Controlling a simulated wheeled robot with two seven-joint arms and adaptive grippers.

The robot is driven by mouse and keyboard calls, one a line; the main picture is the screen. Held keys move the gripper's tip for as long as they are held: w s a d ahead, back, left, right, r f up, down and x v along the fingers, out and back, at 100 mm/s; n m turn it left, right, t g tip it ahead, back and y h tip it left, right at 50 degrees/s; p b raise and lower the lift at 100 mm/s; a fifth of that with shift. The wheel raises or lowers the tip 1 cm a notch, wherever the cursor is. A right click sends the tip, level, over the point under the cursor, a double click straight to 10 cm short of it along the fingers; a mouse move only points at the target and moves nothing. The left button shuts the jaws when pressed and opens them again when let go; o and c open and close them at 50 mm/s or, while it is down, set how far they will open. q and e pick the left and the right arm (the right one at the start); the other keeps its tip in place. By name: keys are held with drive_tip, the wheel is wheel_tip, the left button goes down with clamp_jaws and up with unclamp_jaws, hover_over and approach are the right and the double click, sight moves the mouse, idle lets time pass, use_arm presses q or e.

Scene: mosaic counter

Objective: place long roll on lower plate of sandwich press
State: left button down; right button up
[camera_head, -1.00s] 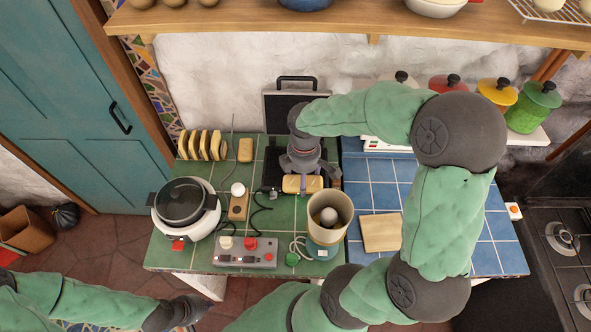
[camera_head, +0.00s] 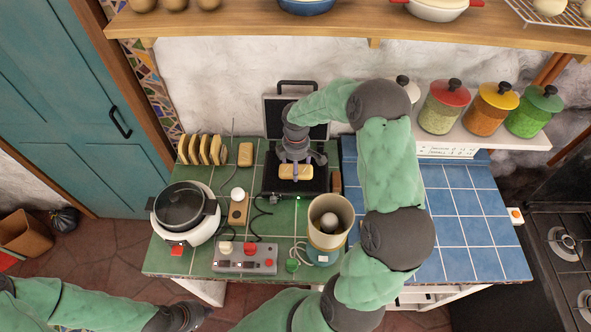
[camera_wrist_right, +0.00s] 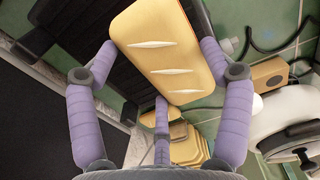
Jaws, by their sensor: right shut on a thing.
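My right gripper (camera_head: 296,165) is shut on the long roll (camera_head: 295,172), a tan roll with pale slashes on top. In the head view the roll is over the dark lower plate (camera_head: 312,186) of the open sandwich press. Its lid (camera_head: 323,131) stands upright at the back. In the right wrist view the roll (camera_wrist_right: 168,45) sits between the purple fingers, with the ribbed plate behind it. I cannot tell whether the roll touches the plate. My left gripper (camera_head: 190,314) is low at the bottom left, away from the counter; its fingers are unclear.
Bread slices (camera_head: 203,148) in a row and a small tan block (camera_head: 246,154) stand left of the press. A white cooker (camera_head: 184,207), a grey switch box (camera_head: 245,257) and a cream-rimmed container (camera_head: 330,220) are in front. The blue tiles (camera_head: 460,230) at right look clear.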

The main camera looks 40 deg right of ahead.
drive_tip(key=shift+w+d+f, duration=0.2)
drive_tip(key=shift+w+f, duration=0.2)
drive_tip(key=shift+f, duration=1.7)
drive_tip(key=shift+f, duration=0.1)
drive_tip(key=o, duration=0.6)
drive_tip(key=shift+f, duration=0.1)
drive_tip(key=shift+o, duration=0.2)
wheel_tip(320, 180, up, 12)
drive_tip(key=shift+r, duration=0.2)
